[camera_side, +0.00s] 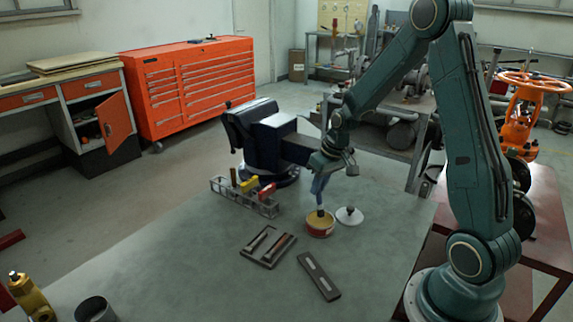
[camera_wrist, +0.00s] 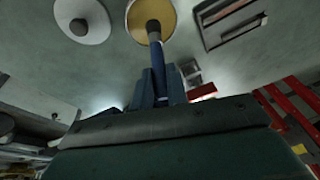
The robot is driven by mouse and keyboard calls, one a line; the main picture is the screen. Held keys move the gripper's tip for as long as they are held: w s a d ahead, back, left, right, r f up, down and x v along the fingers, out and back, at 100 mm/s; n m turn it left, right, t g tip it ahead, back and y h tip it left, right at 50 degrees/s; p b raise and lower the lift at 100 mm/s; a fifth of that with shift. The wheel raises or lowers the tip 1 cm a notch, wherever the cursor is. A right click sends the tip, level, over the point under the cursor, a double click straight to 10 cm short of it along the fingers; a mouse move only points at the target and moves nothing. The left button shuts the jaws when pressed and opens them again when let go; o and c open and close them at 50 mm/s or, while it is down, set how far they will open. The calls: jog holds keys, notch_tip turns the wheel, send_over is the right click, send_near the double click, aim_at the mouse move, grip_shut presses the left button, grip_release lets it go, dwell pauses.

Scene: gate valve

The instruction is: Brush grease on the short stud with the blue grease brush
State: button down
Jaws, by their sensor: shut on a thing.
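My gripper (camera_side: 322,172) is shut on the blue grease brush (camera_side: 318,187), which points down. The brush's dark end is at the open grease tin (camera_side: 320,229), over or in its yellowish content; I cannot tell how deep. In the wrist view the blue brush (camera_wrist: 173,83) runs from the jaws to the tin (camera_wrist: 137,30). A dark tray (camera_side: 268,262) left of the tin holds two rod-like pieces, a greyish one (camera_side: 261,238) and a brown one (camera_side: 279,245). I cannot tell which is the short stud.
A white lid (camera_side: 350,215) with a dark knob lies right of the tin. A flat dark bar (camera_side: 318,276) lies in front. A rack (camera_side: 216,185) with red and yellow handled tools and a vise (camera_side: 265,132) stand behind.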

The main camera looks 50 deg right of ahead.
jog(key=shift+f, duration=0.7)
dwell(1.9)
jog(key=shift+r, duration=3.6)
jog(key=shift+a, duration=0.1)
jog(key=w+a+f+n, duration=0.1)
jog(key=w+a+f, duration=0.15)
jog(key=a, duration=0.55)
jog(key=w+a+f+n, duration=0.2)
jog(key=w+a, duration=0.1)
jog(key=a, duration=0.4)
jog(key=w+a+r+y, duration=0.1)
jog(key=w+a+r, duration=0.2)
jog(key=r, duration=0.5)
jog(key=shift+w+a+r+m, duration=0.2)
jog(key=shift+w+r+m, duration=0.1)
jog(key=shift+w, duration=0.45)
jog(key=shift+f, duration=0.1)
